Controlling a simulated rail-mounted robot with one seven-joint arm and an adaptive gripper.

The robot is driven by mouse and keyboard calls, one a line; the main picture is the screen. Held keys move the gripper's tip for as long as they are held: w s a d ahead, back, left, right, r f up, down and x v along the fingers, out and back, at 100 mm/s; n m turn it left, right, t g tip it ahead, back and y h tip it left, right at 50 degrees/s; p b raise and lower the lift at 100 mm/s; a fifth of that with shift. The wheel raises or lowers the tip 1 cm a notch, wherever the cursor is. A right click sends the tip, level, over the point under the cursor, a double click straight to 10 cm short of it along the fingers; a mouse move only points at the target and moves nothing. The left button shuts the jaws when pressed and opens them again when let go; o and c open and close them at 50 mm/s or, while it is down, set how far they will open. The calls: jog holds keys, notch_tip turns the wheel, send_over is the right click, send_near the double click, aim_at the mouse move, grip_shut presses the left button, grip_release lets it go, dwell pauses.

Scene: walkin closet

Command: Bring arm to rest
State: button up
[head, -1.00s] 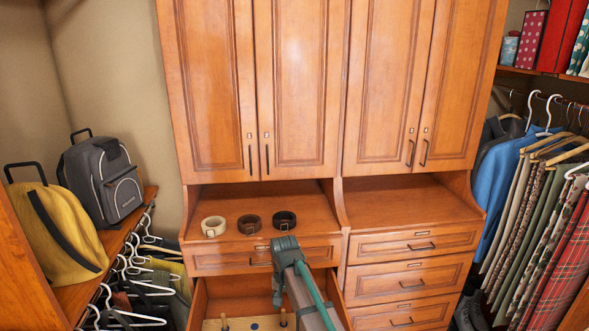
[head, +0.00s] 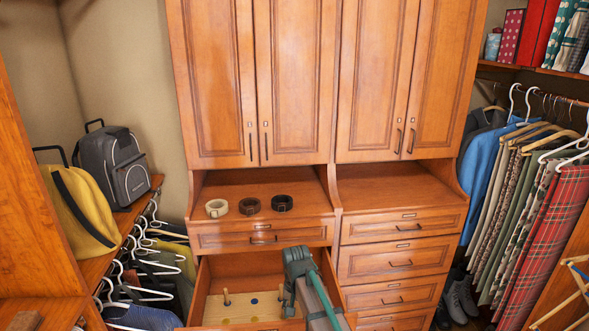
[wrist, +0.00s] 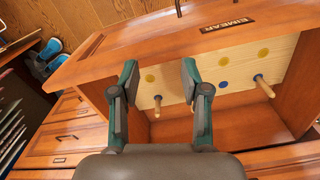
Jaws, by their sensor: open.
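My gripper (wrist: 158,78) is open and empty in the wrist view, its two green-grey fingers apart. Beyond the fingers lies an open drawer (wrist: 240,142) with a light wooden board (wrist: 285,60) in it. The board carries upright wooden pegs (wrist: 264,86) and yellow and blue dots. In the head view my arm (head: 312,290) reaches in from the bottom, over the right part of this open drawer (head: 203,290). The fingers are hidden behind the arm there.
A cream belt (head: 216,208), a brown belt (head: 249,206) and a black belt (head: 282,203) lie coiled on the left counter. The right counter (head: 390,187) is clear. Backpacks (head: 112,165) stand on the left shelf. Trousers (head: 540,220) hang at right.

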jog(key=s+d+f+n, duration=0.1)
jog(key=s+d+f, duration=1.3)
jog(key=s+d, duration=0.3)
jog(key=s+f+g+b, duration=0.6)
jog(key=s+f+b, duration=0.4)
jog(key=s+f, duration=1.7)
jog(key=shift+s+a+g, duration=0.3)
jog(key=shift+s+g, duration=0.1)
jog(key=shift+s, duration=0.3)
